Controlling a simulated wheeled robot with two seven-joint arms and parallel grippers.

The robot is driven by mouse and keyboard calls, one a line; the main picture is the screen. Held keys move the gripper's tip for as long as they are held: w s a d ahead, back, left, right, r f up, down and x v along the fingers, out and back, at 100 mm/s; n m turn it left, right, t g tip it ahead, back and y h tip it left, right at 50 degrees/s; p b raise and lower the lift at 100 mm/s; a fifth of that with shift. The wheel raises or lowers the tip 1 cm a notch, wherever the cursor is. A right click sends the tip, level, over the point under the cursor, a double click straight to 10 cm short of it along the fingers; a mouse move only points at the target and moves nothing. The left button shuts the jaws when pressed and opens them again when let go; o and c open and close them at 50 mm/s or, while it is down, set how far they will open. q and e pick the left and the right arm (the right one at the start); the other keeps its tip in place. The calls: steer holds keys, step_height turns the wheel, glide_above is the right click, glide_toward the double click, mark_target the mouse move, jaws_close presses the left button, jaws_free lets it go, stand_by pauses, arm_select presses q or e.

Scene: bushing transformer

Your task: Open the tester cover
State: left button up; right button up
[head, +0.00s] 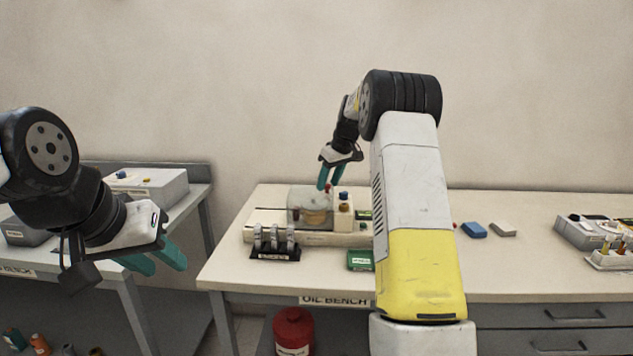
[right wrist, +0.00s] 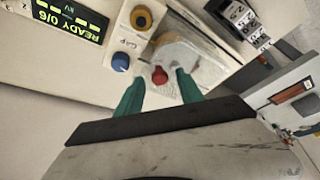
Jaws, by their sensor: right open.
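The tester (head: 352,237) is a cream box on the oil bench, partly hidden behind my right arm. Its clear cover (head: 300,206) sits over the cell on its left part and looks closed. A red knob (right wrist: 159,76) stands on the cover. My right gripper (head: 324,180) points down over the cover; its teal fingers are open, one on each side of the red knob in the right wrist view (right wrist: 158,85). I cannot tell whether they touch it. My left gripper (head: 160,262) is far left, away from the tester, with its two teal fingers apart and empty.
A black rack (head: 274,254) with several small items stands in front of the tester. A green box (head: 360,261) sits beside it. Blue (head: 474,230) and grey (head: 503,230) blocks lie to the right. The tester display (right wrist: 68,18) reads READY 0/6.

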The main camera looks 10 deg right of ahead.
steer(key=shift+c, duration=0.4)
jaws_close()
stand_by(0.9)
steer(key=shift+a, duration=0.1)
